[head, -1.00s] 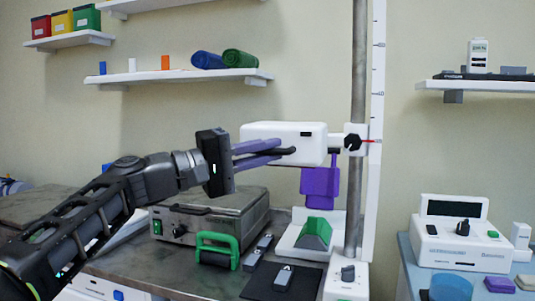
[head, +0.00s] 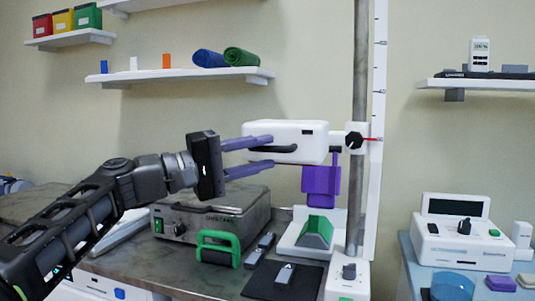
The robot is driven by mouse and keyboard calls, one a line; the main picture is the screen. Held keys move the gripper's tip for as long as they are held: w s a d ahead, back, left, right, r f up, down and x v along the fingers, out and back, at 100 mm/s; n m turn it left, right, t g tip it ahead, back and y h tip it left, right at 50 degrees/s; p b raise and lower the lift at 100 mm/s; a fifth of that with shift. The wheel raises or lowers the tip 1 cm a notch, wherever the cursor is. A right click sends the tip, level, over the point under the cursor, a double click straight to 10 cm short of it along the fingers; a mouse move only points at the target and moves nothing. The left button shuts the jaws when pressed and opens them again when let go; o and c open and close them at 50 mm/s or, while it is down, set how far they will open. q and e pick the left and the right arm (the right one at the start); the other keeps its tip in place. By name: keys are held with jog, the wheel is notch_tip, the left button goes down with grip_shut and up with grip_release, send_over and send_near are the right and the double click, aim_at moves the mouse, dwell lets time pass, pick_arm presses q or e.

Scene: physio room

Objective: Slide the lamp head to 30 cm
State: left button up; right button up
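The white lamp head (head: 287,130) is carried on the vertical grey pole (head: 360,70). A dark handle (head: 278,149) shows on its front side. A black knob (head: 354,140) and a red pointer (head: 372,139) sit at its right, the pointer against the white scale (head: 378,100); the numbers are too small to read. My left gripper (head: 271,151) is open, its purple fingers apart, one above and one below the handle's level at the lamp head's left part. I cannot tell whether they touch it.
A purple block (head: 320,182) hangs under the lamp head, above a green wedge (head: 315,231) on a white base. A white device (head: 463,242) stands at right.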

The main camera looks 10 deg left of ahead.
pick_arm(q)
jog(key=v, duration=0.5)
jog(key=shift+s+a+f, duration=0.1)
jog(key=shift+s+a, duration=0.15)
jog(key=shift+a, duration=0.05)
